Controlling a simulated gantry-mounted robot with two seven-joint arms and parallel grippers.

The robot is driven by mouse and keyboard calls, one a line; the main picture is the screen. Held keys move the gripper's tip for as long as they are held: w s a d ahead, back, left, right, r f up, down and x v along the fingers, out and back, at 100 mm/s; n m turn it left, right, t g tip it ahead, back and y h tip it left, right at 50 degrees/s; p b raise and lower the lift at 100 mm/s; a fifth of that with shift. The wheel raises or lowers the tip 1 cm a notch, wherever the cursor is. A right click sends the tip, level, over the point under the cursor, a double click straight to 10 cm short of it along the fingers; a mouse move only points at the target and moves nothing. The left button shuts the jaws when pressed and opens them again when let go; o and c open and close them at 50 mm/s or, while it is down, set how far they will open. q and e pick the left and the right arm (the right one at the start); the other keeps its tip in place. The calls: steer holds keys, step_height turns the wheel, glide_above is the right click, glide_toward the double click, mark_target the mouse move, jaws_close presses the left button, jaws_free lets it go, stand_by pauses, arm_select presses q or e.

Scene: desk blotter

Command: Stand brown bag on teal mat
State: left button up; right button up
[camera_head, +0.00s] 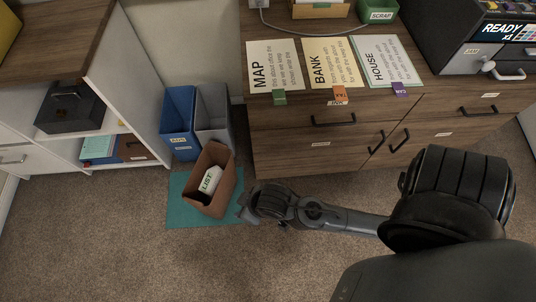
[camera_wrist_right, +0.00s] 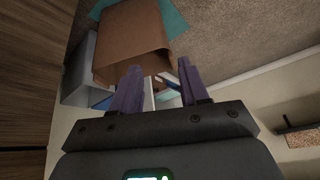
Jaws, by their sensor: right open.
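The brown bag (camera_head: 228,188) is over the teal mat (camera_head: 180,212) on the carpet. Its open mouth faces up toward the head camera, and a white item marked LIST (camera_head: 210,180) shows inside. Its base is mostly hidden, so I cannot tell whether it stands fully upright. My right gripper (camera_head: 243,206) is beside the bag's lower right side in the head view. In the right wrist view my right gripper (camera_wrist_right: 157,84) is open, with the bag (camera_wrist_right: 130,42) just beyond its fingers and nothing held between them. The mat (camera_wrist_right: 172,18) shows behind the bag. My left gripper is out of view.
A blue bin (camera_head: 178,118) and a grey bin (camera_head: 212,112) stand right behind the bag. A wooden drawer cabinet (camera_head: 300,160) is close on the right, and a white shelf unit (camera_head: 140,90) is on the left. The carpet in front is clear.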

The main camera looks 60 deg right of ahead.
steer(key=s+d+r+g+h, duration=0.1)
steer(key=s+d+r, duration=0.1)
steer(key=s+d, duration=0.3)
steer(key=shift+s+d+r+g, duration=0.2)
steer(key=shift+d+r+g, duration=0.1)
steer(key=shift+d, duration=0.25)
steer(key=shift+r, duration=0.1)
step_height(320, 180, up, 60)
steer(key=p, duration=5.9)
steer(key=shift+f+p, duration=0.2)
steer(key=shift+p, duration=0.15)
steer(key=shift+f, duration=0.1)
